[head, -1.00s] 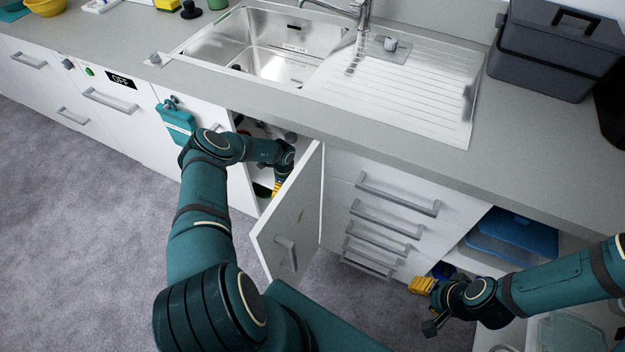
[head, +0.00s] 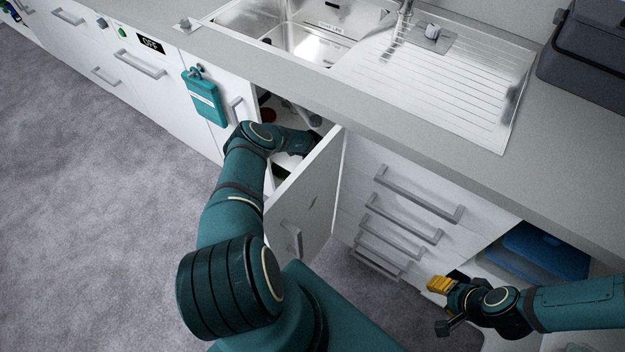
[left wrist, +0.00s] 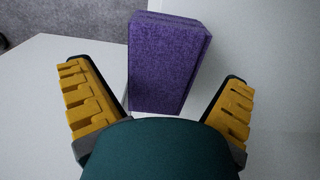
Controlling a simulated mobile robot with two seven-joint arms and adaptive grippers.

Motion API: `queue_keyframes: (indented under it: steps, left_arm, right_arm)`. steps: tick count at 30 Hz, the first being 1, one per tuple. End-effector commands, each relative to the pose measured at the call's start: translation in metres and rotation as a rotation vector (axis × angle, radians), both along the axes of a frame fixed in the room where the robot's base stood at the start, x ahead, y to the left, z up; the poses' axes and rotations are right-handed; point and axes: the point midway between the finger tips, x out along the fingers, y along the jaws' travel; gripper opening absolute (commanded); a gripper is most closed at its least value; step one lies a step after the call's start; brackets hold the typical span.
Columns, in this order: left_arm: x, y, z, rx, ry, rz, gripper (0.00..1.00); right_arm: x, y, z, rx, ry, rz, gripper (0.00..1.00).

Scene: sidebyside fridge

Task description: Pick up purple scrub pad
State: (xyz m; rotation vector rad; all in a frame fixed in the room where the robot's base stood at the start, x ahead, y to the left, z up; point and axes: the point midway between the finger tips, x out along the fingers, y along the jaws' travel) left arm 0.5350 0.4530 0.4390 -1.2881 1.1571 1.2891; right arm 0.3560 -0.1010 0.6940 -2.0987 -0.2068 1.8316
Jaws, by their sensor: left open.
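The purple scrub pad (left wrist: 168,60) shows in the left wrist view as a purple fuzzy block on a white surface, beside a pale wall. My left gripper (left wrist: 160,105) is open, with its yellow ridged fingers on either side of the pad's near part and a gap to each. I cannot tell whether it touches the pad. In the head view my left arm reaches into the cabinet under the sink, and its gripper and the pad are hidden there. My right gripper (head: 440,285) is at the lower right, empty as far as I see, its finger opening unclear.
The open cabinet door (head: 305,200) stands just right of my left arm. A teal towel-like item (head: 205,98) hangs on the cabinet front to the left. Drawers with handles (head: 415,195) and an open compartment with a blue container (head: 545,250) lie right. The floor at left is clear.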

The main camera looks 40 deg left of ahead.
Motion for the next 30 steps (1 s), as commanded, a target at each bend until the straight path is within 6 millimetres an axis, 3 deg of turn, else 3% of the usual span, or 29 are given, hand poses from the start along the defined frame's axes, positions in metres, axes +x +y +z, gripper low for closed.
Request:
queue_keyframes:
  steps: [6, 7, 12, 13, 23, 30]
  left_arm:
    - [0.0, 0.0, 0.0, 0.0, -0.001, -0.001, 1.0]
    - [0.0, 0.0, 0.0, 0.0, -0.001, -0.001, 0.96]
    - [0.0, 0.0, 0.0, 0.0, -0.001, -0.001, 0.37]
    - [0.0, 0.0, 0.0, 0.0, -0.001, 0.0, 0.33]
    - [0.0, 0.0, 0.001, 0.0, -0.001, 0.0, 0.33]
    - [-0.003, 0.003, 0.013, 0.0, -0.001, -0.005, 0.33]
  right_arm:
    - [0.0, 0.0, 0.0, 0.0, -0.001, 0.0, 0.47]
    - [0.0, 0.0, 0.0, 0.0, -0.001, 0.0, 0.47]
    - [0.0, 0.0, 0.0, 0.0, -0.001, 0.0, 0.47]
    - [0.0, 0.0, 0.0, 0.0, -0.001, 0.0, 0.47]
    - [0.0, 0.0, 0.001, 0.0, 0.0, 0.0, 0.47]
    - [-0.002, 0.0, 0.012, 0.001, 0.004, 0.0, 0.47]
